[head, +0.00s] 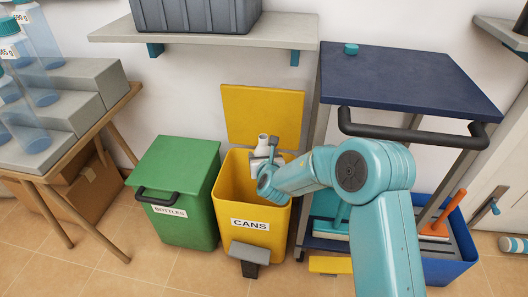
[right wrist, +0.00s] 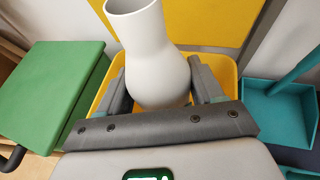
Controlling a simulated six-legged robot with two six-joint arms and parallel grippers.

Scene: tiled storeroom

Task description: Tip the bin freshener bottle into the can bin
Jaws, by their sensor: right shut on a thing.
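My right gripper (head: 266,164) is shut on the bottle's body, one finger on each side in the right wrist view (right wrist: 160,88). The bottle is roughly upright, over the opening of the yellow can bin (head: 237,209), labelled CANS. The bin's yellow lid (head: 262,112) stands open against the wall. The bin's inside is mostly hidden. My left gripper is not in view.
A closed green BOTTLES bin (head: 178,180) stands left of the can bin. A dark blue-topped cart (head: 410,80), with a small teal cap (head: 351,48) on top, stands right. A shelf (head: 205,41) with a grey crate (head: 195,14) is above. A stepped table stands left.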

